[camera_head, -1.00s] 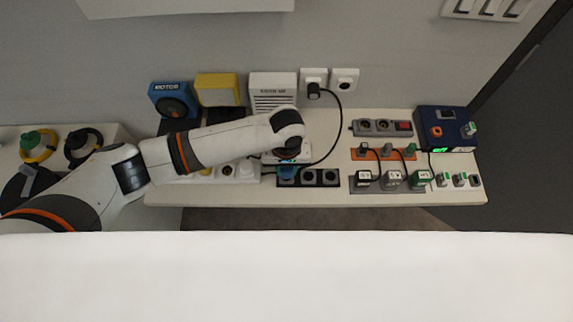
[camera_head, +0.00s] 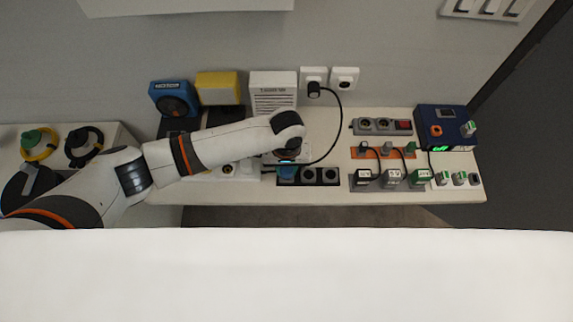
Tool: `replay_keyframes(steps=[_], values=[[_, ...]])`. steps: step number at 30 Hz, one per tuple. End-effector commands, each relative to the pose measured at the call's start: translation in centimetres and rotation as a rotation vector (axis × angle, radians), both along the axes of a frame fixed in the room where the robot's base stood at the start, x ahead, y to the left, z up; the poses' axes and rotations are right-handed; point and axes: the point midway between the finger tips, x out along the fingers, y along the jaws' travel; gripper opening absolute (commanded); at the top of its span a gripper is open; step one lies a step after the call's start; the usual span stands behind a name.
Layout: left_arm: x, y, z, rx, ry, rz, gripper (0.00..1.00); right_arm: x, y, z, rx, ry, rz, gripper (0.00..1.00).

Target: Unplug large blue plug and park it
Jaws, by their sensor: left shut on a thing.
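My left arm reaches in from the left over the shelf. My left gripper (camera_head: 288,158) points down at the left end of a dark socket strip, seen from above and mostly hidden under my wrist. It is shut on the large blue plug (camera_head: 287,172), of which only a small blue part shows below the gripper. The plug is at the left place of the dark strip (camera_head: 321,185); I cannot tell whether it is seated or lifted. Two round sockets to its right are empty. My right gripper is not in view.
A black cable runs from the wall plug (camera_head: 314,89) past my wrist. Right are small plugs on a grey strip (camera_head: 374,187), an orange rack (camera_head: 369,155), a grey power strip (camera_head: 382,127) and a blue box (camera_head: 447,122). A white strip (camera_head: 244,170) lies left. My white body fills the front.

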Motion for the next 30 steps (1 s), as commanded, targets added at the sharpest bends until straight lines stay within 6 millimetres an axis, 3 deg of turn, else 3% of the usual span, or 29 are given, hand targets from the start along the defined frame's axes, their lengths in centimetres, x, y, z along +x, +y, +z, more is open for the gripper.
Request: replay_keyframes(steps=[30], values=[[0.02, -0.04, 0.04, 0.000, 0.000, 0.000, 0.00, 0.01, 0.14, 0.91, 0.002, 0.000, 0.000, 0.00]])
